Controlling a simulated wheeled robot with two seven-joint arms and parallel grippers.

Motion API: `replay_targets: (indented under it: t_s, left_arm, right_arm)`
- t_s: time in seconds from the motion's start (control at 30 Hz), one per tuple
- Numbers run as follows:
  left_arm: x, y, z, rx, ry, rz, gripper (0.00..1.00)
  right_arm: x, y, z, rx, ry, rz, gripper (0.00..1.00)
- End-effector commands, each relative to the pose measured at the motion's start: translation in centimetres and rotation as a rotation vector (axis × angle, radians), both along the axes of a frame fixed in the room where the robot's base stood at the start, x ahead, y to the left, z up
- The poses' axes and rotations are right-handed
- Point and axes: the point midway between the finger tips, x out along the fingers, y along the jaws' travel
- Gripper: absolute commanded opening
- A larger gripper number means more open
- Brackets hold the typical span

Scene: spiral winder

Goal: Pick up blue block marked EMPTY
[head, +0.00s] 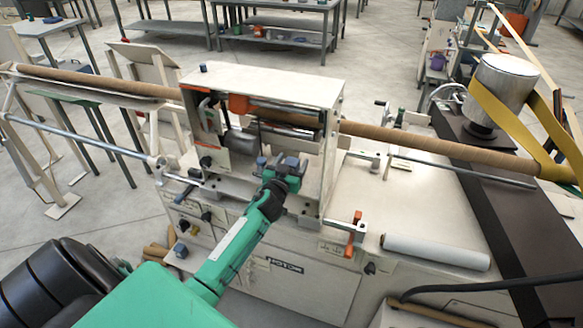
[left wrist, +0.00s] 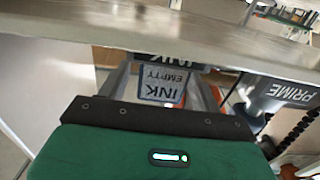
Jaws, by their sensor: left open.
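A grey-blue block labelled INK EMPTY (left wrist: 163,84) shows in the left wrist view, its lettering upside down. It sits between the two fingers of my left gripper (left wrist: 160,88), which are open on either side of it. I cannot tell whether either finger touches it. In the head view my left gripper (head: 280,170) reaches into the front opening of the machine, and the block cannot be told apart there from the gripper's dark parts. My right gripper is not in view.
Another INK label (left wrist: 165,60) shows just behind the block. A grey part marked PRIME (left wrist: 292,94) is to the right. The machine's pale housing (head: 270,83) overhangs the gripper. A long brown tube (head: 430,144) runs through the machine, and an orange-handled lever (head: 354,235) stands right of my arm.

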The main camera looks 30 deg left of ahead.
Motion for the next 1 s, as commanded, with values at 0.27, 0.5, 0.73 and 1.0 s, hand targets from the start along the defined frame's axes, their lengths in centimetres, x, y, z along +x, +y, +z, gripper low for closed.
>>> replay_targets:
  t_s: [0.27, 0.5, 0.73, 1.0]
  left_arm:
    - [0.0, 0.0, 0.0, 0.000, 0.000, 0.000, 0.36]
    - [0.0, 0.0, 0.0, 0.000, -0.001, 0.000, 0.15]
    - [0.0, 0.0, 1.1, 0.003, -0.004, 0.000, 0.15]
    - [0.0, 0.0, 6.2, 0.002, -0.006, -0.002, 0.15]
  right_arm:
    - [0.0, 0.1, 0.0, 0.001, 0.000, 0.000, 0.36]
    - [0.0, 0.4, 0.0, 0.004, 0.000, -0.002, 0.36]
    - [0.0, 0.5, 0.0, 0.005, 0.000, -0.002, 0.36]
    - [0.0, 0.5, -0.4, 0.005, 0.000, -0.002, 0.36]
